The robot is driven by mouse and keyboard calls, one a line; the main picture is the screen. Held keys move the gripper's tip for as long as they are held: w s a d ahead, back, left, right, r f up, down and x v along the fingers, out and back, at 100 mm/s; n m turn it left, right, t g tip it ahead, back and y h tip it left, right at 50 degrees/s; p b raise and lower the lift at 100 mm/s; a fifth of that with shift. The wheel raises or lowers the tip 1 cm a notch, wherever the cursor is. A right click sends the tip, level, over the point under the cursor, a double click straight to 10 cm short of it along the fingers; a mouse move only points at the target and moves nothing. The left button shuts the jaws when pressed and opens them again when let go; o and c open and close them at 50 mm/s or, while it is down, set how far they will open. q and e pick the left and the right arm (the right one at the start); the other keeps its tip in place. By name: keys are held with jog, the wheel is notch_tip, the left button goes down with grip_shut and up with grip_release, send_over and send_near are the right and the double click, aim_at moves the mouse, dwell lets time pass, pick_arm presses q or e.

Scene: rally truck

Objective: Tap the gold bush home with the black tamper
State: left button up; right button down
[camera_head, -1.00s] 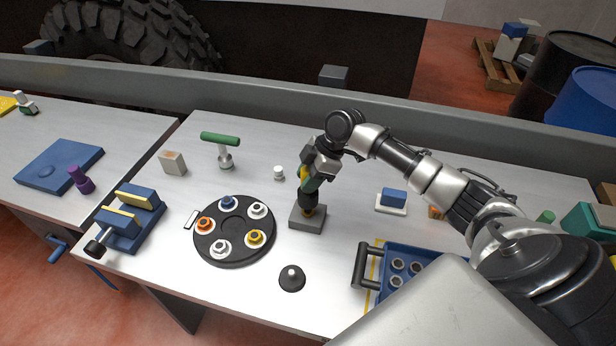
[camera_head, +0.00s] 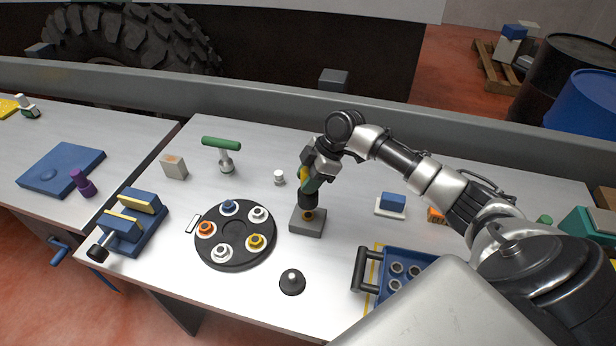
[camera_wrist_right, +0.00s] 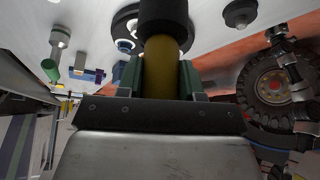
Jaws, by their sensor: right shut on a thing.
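My right gripper (camera_head: 312,176) is shut on the black tamper (camera_head: 308,200) and holds it upright over a grey block (camera_head: 307,228). In the right wrist view the tamper's yellow-brown grip (camera_wrist_right: 163,72) sits between the green finger pads, with its black head (camera_wrist_right: 163,14) beyond. The gold bush (camera_head: 308,215) shows as a small gold spot on top of the block, just under the tamper's black end. I cannot tell whether the tamper touches it, or how deep the bush sits. My left gripper is not in view.
Left of the block lies a round black tray (camera_head: 235,260) with several coloured bushes. A blue crate (camera_head: 366,300) is at right, a blue vise (camera_head: 135,225) at left, and a green-handled tool (camera_head: 222,150) behind.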

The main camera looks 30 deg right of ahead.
notch_tip(320, 180, down, 6)
jog(key=b, duration=0.3)
jog(key=shift+s+a+r, duration=0.1)
jog(key=shift+r, duration=0.15)
jog(key=shift+r+p, duration=0.4)
jog(key=shift+p, duration=0.05)
pick_arm(q)
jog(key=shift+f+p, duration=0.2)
jog(key=shift+p, duration=1.05)
pick_arm(e)
jog(key=shift+r, duration=1.5)
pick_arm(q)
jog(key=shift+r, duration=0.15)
pick_arm(e)
jog(key=shift+r, duration=0.1)
notch_tip(320, 180, up, 2)
jog(key=shift+r+p, duration=0.15)
jog(key=shift+p, duration=1)
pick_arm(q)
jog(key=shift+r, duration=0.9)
